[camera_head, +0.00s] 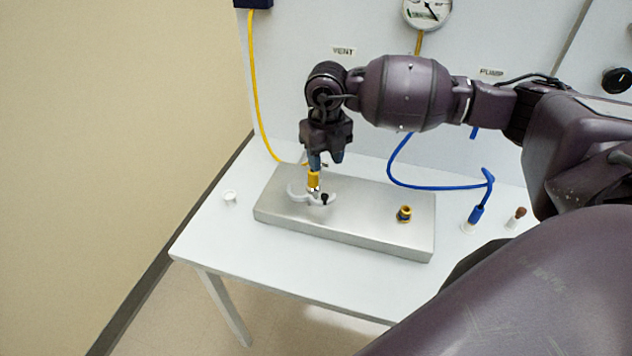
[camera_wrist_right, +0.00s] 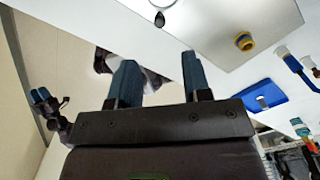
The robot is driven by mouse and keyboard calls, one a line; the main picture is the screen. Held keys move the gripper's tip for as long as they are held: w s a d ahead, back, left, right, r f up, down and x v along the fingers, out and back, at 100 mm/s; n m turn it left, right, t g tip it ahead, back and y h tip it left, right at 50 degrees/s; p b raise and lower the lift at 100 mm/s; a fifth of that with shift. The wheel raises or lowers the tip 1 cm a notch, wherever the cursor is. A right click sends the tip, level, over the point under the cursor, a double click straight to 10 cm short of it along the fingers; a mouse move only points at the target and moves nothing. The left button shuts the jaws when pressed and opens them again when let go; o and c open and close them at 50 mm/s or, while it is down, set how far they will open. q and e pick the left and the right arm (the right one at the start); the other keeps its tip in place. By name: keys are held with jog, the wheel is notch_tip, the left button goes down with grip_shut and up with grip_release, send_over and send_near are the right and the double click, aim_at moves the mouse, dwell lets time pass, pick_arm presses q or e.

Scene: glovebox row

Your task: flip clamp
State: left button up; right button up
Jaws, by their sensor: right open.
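A white clamp (camera_head: 298,194) with a black tip (camera_head: 325,199) sits on the left part of a grey metal block (camera_head: 365,222), around the foot of a yellow fitting (camera_head: 314,180). Its black tip also shows at the top of the right wrist view (camera_wrist_right: 159,19). My right gripper (camera_head: 316,162) points down just above the yellow fitting; whether it touches is hidden. In the right wrist view its two blue fingers (camera_wrist_right: 160,80) stand apart with nothing visible held between them. My left gripper (camera_wrist_right: 40,96) shows small at the left of that view; its opening is unclear.
A yellow-and-dark port (camera_head: 404,213) stands on the right of the block. A blue hose plug (camera_head: 476,214) and a brown-topped piece (camera_head: 519,212) stand to its right. A small white cap (camera_head: 230,197) lies left. A yellow hose (camera_head: 254,100) hangs along the wall panel.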

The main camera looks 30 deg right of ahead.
aim_at(325, 195)
jog(key=f, duration=0.3)
jog(key=shift+s, duration=0.3)
pick_arm(q)
jog(key=shift+s+a+p, duration=0.2)
jog(key=shift+s+p, duration=0.6)
jog(key=shift+s, duration=0.3)
pick_arm(e)
notch_tip(325, 195, down, 8)
jog(key=shift+w+r, duration=0.1)
jog(key=shift+r, duration=0.1)
pick_arm(q)
jog(key=shift+f, duration=0.1)
pick_arm(e)
grip_shut()
pick_arm(q)
jog(key=shift+s, duration=0.1)
